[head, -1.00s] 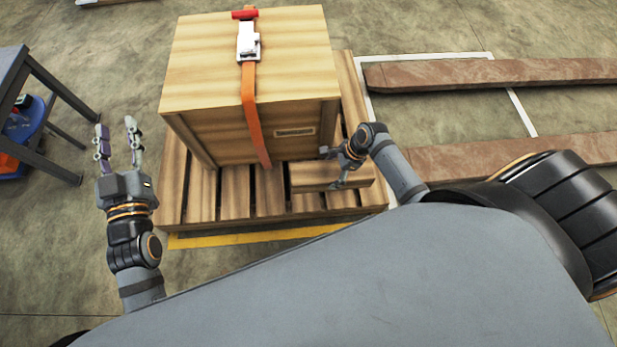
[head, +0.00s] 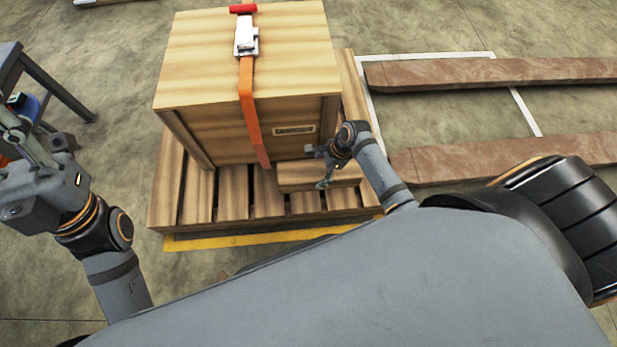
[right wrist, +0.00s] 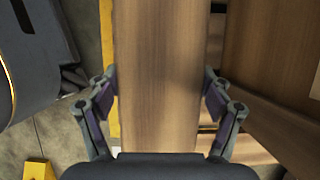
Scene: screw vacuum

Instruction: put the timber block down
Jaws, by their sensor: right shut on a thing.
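The timber block (head: 300,178) is a light wooden beam beside the front of the big crate, over the pallet's front right part. My right gripper (head: 323,166) is shut on it. In the right wrist view the block (right wrist: 158,80) runs up the picture between the two fingers of the right gripper (right wrist: 160,95). I cannot tell whether the block touches the pallet slats. My left gripper (head: 22,150) is at the left edge, away from the block, its fingers apart and empty.
The wooden crate (head: 215,132) with an orange strap (head: 249,110) stands on the slatted pallet (head: 232,205). A yellow floor line (head: 235,240) runs along the pallet's front. Two brown forks or beams (head: 490,72) lie at the right. A grey table (head: 55,85) stands at the left.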

